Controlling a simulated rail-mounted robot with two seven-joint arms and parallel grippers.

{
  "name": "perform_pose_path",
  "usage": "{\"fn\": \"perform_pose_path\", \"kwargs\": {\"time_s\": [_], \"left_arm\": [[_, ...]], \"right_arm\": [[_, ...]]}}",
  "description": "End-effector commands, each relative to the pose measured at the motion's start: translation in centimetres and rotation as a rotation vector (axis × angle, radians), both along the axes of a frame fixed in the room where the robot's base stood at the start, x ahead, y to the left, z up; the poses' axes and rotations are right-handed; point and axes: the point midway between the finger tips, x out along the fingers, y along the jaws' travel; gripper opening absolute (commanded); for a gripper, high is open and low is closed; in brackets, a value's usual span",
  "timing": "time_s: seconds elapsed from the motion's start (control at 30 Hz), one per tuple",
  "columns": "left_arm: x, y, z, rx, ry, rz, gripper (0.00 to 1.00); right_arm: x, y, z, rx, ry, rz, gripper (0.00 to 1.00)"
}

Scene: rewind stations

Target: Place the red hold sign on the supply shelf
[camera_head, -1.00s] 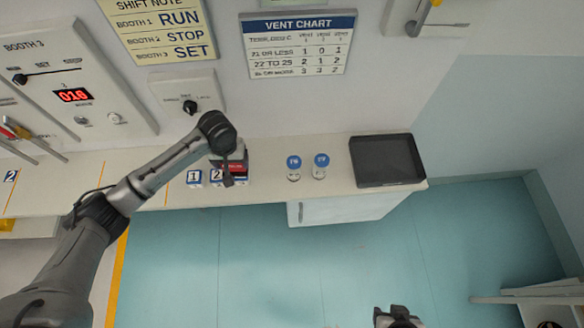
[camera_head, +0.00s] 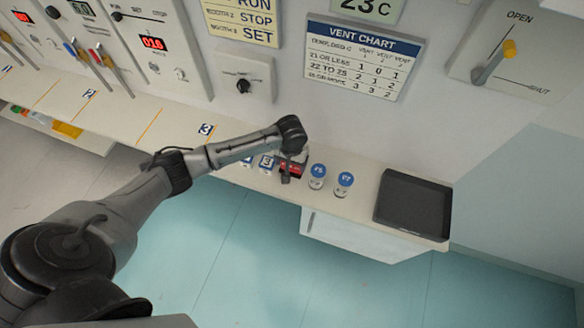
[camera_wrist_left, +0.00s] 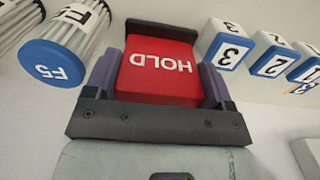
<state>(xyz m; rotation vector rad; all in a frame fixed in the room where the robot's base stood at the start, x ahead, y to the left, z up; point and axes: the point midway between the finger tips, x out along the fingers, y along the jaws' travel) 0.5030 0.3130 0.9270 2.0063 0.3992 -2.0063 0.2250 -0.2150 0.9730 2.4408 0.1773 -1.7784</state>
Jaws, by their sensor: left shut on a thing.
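The red hold sign (camera_head: 292,169) is at my left gripper (camera_head: 288,174), above the long white shelf (camera_head: 350,202) along the wall. In the left wrist view the red face of the sign (camera_wrist_left: 160,68) reads HOLD upside down, between the two fingers of my left gripper (camera_wrist_left: 160,80), which is shut on it. In the head view the wrist partly covers the sign. I cannot tell whether its base touches the shelf. My right gripper is not in view.
Numbered blocks (camera_head: 266,164) stand left of the sign and two blue-capped canisters (camera_head: 317,176) (camera_head: 344,183) right of it, all close. A dark tray (camera_head: 413,204) sits at the shelf's right end. Wall panels and a lever (camera_head: 492,62) are behind.

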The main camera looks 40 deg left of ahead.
Motion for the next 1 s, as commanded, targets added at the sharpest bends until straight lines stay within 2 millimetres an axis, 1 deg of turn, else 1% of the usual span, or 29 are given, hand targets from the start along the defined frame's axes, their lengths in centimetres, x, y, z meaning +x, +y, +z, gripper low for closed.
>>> {"fn": "perform_pose_path", "kwargs": {"time_s": [0.17, 0.43, 0.83, 0.87, 1.0], "left_arm": [[0.0, 0.0, -0.9, 0.001, 0.0, 0.0, 0.5], [0.0, 0.0, -3.9, 0.001, 0.0, -0.001, 0.5], [0.0, 0.0, -4.2, 0.0, -0.001, -0.001, 0.5], [0.0, 0.0, -4.3, 0.0, -0.001, -0.001, 0.77], [0.0, 0.0, -4.3, 0.0, -0.001, -0.001, 0.91]], "right_arm": [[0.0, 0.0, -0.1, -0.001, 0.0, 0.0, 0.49], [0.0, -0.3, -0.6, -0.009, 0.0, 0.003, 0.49], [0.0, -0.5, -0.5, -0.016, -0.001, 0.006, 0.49], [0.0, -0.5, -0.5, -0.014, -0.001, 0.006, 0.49], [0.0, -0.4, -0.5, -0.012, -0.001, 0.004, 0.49]]}}
